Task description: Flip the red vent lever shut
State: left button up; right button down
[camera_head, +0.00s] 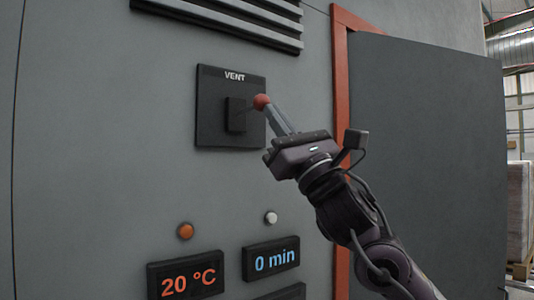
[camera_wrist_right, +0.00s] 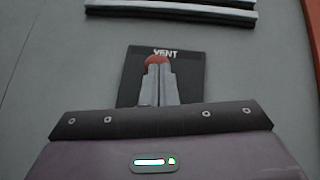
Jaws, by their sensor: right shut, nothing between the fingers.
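The red vent lever knob (camera_head: 261,101) sticks out from a black plate (camera_head: 215,112) marked VENT on the grey wall. A dark block, the lever's base (camera_head: 236,115), sits on the plate. My right gripper (camera_head: 270,112) is shut and empty, with its fingertips at the knob. In the right wrist view the knob (camera_wrist_right: 157,60) shows just beyond the fingertips (camera_wrist_right: 156,72), which hide most of the lever. I cannot tell whether they touch it. My left gripper is not in view.
Vent slats (camera_head: 225,20) run above the plate. Below are an orange button (camera_head: 185,231), a white button (camera_head: 271,217) and displays reading 20 °C (camera_head: 187,276) and 0 min (camera_head: 271,259). An orange frame (camera_head: 340,90) and a dark panel (camera_head: 430,130) stand to the right.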

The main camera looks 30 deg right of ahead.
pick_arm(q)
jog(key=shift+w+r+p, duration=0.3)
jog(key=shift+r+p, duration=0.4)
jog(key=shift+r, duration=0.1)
pick_arm(e)
notch_tip(320, 180, up, 4)
jog(key=shift+d+f, duration=0.1)
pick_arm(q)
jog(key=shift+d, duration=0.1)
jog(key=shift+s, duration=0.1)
